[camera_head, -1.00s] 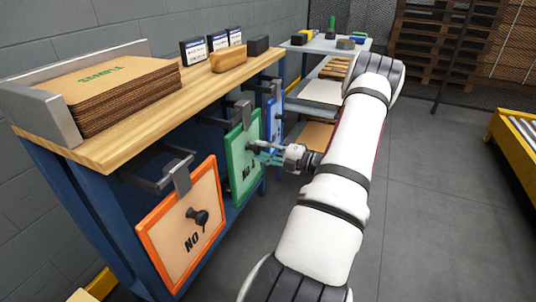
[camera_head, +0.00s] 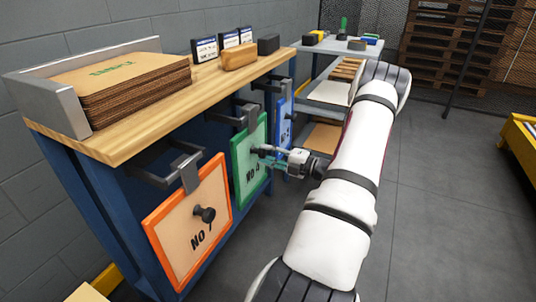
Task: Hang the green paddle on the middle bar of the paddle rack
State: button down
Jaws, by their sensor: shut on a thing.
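The green paddle (camera_head: 246,150) has a green frame, a tan face and a grey hook at its top. It hangs upright at the middle bar (camera_head: 236,119) of the rack under the bench. Its hook (camera_head: 251,115) is at the bar's outer end; I cannot tell whether it rests on the bar or just above it. My gripper (camera_head: 266,156) is shut on the paddle's front knob, which the fingers mostly hide. The orange paddle (camera_head: 187,240) hangs on the near bar (camera_head: 150,178), and the blue paddle (camera_head: 284,122) hangs at the far bar.
The wooden bench top (camera_head: 130,137) above the rack carries a cardboard stack (camera_head: 130,88), a tan block (camera_head: 239,56) and several small boxes. A shelf unit (camera_head: 330,93) stands beyond. A yellow conveyor (camera_head: 520,140) is at right. The grey floor (camera_head: 430,230) is clear.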

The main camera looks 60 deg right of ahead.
jog(key=shift+r, duration=0.1)
jog(key=c, duration=1)
grip_release()
jog(key=shift+c, duration=0.2)
jog(key=shift+f, duration=0.2)
jog(key=s, duration=1.2)
jog(key=shift+d, duration=0.45)
